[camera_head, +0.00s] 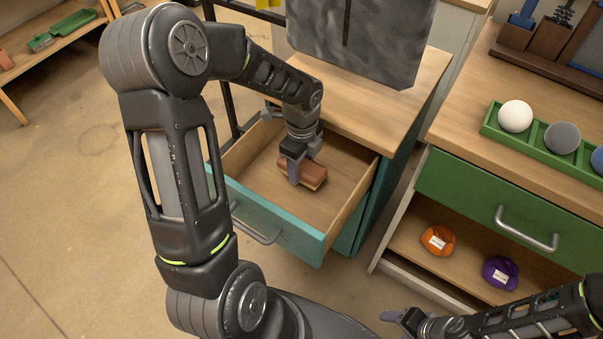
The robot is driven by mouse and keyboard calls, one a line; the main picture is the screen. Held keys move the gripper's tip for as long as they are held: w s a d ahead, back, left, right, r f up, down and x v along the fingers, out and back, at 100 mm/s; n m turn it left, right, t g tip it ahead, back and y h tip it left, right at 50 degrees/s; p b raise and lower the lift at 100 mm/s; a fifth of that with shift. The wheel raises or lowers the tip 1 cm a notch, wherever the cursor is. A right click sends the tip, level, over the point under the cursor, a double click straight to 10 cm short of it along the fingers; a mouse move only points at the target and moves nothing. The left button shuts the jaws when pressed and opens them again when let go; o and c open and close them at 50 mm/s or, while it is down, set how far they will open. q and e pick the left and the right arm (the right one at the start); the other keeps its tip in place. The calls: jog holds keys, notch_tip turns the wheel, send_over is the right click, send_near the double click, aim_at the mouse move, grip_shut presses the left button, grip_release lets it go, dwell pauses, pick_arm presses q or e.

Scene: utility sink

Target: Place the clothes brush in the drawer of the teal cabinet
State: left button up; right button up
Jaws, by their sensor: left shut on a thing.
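The teal cabinet (385,192) stands in the middle with its top drawer (270,220) pulled open. My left gripper (298,172) reaches down into the open drawer, shut on the brown clothes brush (312,176). The brush is inside the drawer walls, at or just above the drawer floor; I cannot tell whether it touches. The fingers hide part of the brush. My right gripper (398,318) is at the bottom edge, away from the cabinet and partly cut off. Its jaw opening does not show clearly.
A grey box-like object (360,40) stands on the cabinet top. At right, a green-drawered unit (500,205) holds a green tray of balls (515,117) on top, with orange (437,239) and purple (499,272) bundles on its shelf. A low wooden shelf stands at upper left; the floor at left is clear.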

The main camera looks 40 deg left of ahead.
aim_at(302, 173)
pick_arm(q)
jog(key=shift+f, duration=1.75)
jog(key=shift+b, duration=0.35)
jog(key=shift+f, duration=0.2)
jog(key=o, duration=1.4)
jog(key=shift+r, duration=0.45)
notch_tip(302, 173, up, 12)
jog(key=shift+f+p, duration=0.2)
jog(key=shift+p, duration=0.9)
